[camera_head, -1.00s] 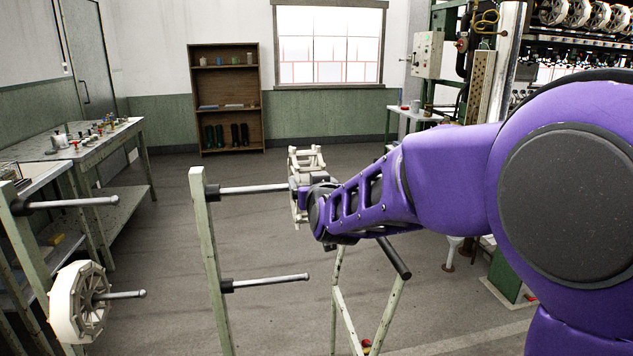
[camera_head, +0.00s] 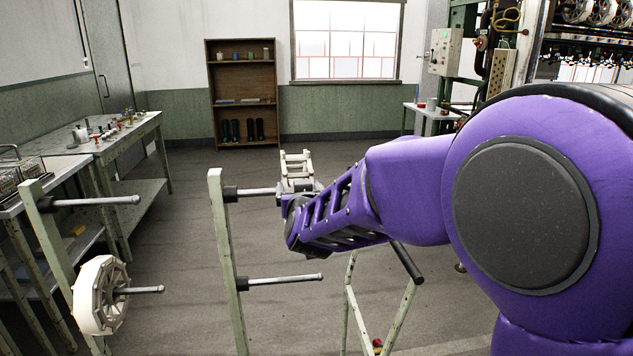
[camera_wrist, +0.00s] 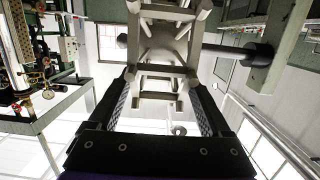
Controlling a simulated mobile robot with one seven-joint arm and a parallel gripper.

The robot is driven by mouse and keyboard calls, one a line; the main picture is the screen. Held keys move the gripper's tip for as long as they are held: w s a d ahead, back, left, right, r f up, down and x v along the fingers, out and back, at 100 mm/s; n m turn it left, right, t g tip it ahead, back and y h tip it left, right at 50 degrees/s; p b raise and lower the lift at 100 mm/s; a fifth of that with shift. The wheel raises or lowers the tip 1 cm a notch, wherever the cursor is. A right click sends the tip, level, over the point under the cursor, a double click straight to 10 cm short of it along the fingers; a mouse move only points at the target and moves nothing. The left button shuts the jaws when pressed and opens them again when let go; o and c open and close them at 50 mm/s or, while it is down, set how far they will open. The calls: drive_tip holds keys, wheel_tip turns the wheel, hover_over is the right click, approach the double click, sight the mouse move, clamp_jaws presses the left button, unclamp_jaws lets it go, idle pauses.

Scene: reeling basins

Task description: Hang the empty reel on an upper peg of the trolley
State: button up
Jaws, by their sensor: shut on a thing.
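My gripper (camera_wrist: 163,88) is shut on the empty reel (camera_wrist: 166,48), a pale open frame between the two dark fingers. In the head view the reel (camera_head: 296,170) is at the outer end of the middle post's upper peg (camera_head: 257,191). The peg's end is hidden there by the reel and my arm. In the wrist view the peg (camera_wrist: 222,51) runs from its dark collar to the reel's right side, and a dark round end (camera_wrist: 124,40) shows left of it. I cannot tell whether the peg passes through the reel's hub.
The trolley's left post has a bare upper peg (camera_head: 97,201) and a white reel (camera_head: 98,295) on its lower peg. The middle post's lower peg (camera_head: 285,280) is bare. A workbench (camera_head: 130,128) stands at left. The floor behind is clear.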

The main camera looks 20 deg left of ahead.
drive_tip(key=shift+s+a+p, duration=0.6)
drive_tip(key=shift+s+a, duration=0.1)
drive_tip(key=shift+a, duration=0.5)
drive_tip(key=shift+s+a+p, duration=0.6)
drive_tip(key=shift+s+a, duration=0.1)
drive_tip(key=shift+a, duration=0.45)
drive_tip(key=shift+s+a+p, duration=0.6)
drive_tip(key=shift+s+a, duration=0.1)
drive_tip(key=shift+a, duration=0.5)
drive_tip(key=shift+a+r, duration=0.1)
drive_tip(key=shift+s+a+p, duration=0.3)
drive_tip(key=shift+s+a, duration=0.05)
drive_tip(key=shift+a, duration=0.1)
drive_tip(key=shift+f, duration=0.25)
drive_tip(key=o, duration=1.3)
drive_tip(key=shift+o, duration=0.2)
drive_tip(key=shift+f, duration=0.1)
